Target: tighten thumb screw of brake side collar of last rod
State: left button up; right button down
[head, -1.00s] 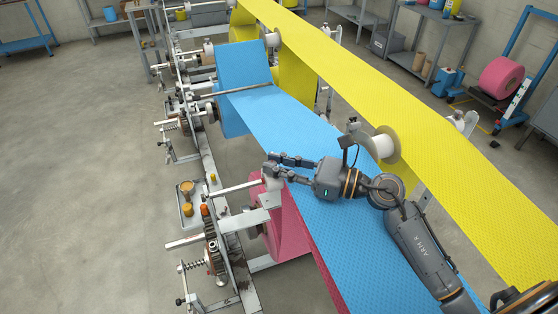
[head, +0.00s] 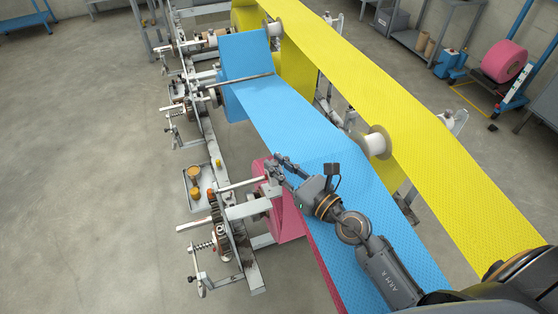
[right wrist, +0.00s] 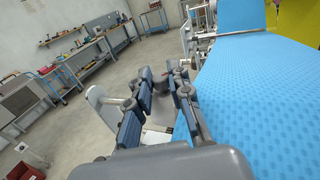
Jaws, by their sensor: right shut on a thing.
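The last rod (head: 240,185) is a bare silver bar at the near end of the machine, beside the pink roll (head: 290,222). My right gripper (head: 275,166) is at the inner end of this rod, at the top of the pink roll. Its fingers are shut on a small part there, apparently the collar's thumb screw, which the fingers hide. In the right wrist view the fingers of my right gripper (right wrist: 163,76) reach forward on either side of a narrow gap. The collar itself is too small and covered to make out. My left gripper is not in view.
The blue web (head: 320,140) runs right beside and under my right arm. The yellow web (head: 400,140) runs beyond it, past a white flanged spool (head: 377,143). A tray with small orange and brown items (head: 194,185) stands left of the rod. The floor at left is clear.

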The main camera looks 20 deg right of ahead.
jog(key=shift+f, duration=0.1)
jog(key=c, duration=1.2)
grip_release()
jog(key=v, duration=1.2)
